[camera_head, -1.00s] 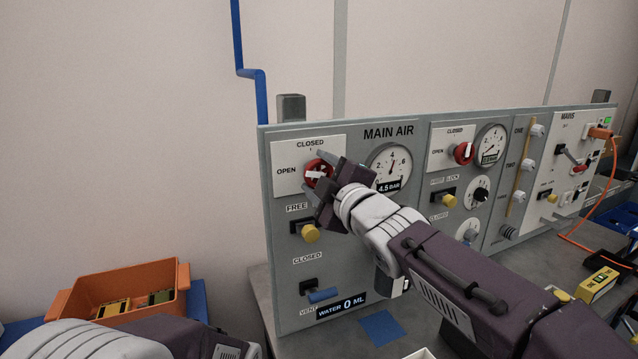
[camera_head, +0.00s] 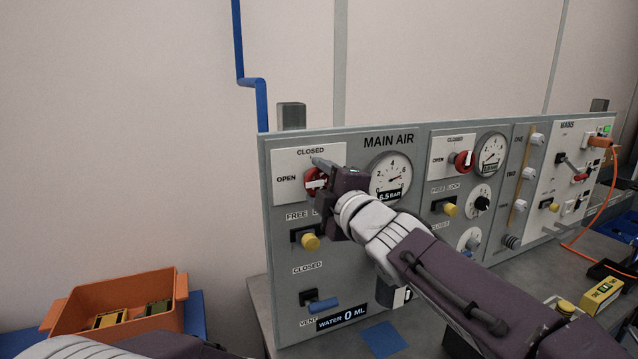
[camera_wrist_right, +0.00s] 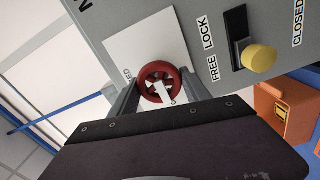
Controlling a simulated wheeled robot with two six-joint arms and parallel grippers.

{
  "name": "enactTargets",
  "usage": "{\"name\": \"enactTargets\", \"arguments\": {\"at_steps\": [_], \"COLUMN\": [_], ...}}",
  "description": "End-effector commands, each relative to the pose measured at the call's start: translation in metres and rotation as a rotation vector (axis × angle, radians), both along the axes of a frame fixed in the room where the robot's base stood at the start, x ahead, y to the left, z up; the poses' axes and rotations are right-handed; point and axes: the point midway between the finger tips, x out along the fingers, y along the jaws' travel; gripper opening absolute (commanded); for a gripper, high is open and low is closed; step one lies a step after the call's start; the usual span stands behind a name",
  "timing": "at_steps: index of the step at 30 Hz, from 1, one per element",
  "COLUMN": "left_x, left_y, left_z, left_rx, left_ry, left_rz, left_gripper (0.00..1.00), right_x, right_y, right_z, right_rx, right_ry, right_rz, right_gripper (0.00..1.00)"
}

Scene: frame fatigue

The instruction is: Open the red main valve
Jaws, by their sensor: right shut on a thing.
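The red main valve (camera_head: 312,180) is a round red knob with a white pointer bar. In the right wrist view the red knob (camera_wrist_right: 158,76) lies between the two fingers of the right gripper (camera_wrist_right: 160,88). My left gripper is out of view; only part of that arm shows at lower left.
A yellow lock knob (camera_head: 310,242) sits just below the valve, with a blue vent lever (camera_head: 323,305) lower down. A second red valve (camera_head: 463,161) is further right on the panel. An orange bin (camera_head: 180,290) stands at lower left.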

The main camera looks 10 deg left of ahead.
Motion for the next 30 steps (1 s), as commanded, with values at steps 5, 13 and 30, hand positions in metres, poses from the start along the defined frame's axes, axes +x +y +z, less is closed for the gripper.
{"name": "enactTargets", "arguments": {"at_steps": [5, 13, 30], "left_x": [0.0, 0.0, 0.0], "left_y": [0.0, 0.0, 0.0], "left_z": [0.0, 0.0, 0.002], "left_rx": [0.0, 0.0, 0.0], "left_ry": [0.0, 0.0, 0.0], "left_rz": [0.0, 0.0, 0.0], "left_gripper": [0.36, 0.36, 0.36], "right_x": [0.0, 0.0, -0.071], "right_y": [0.0, 0.0, -0.048], "right_z": [-0.001, -0.001, 0.0], "right_rx": [-0.004, -0.002, -0.003], "right_ry": [-0.001, 0.0, -0.001], "right_rz": [0.0, 0.0, -0.001], "right_gripper": [0.75, 0.77, 0.77]}}
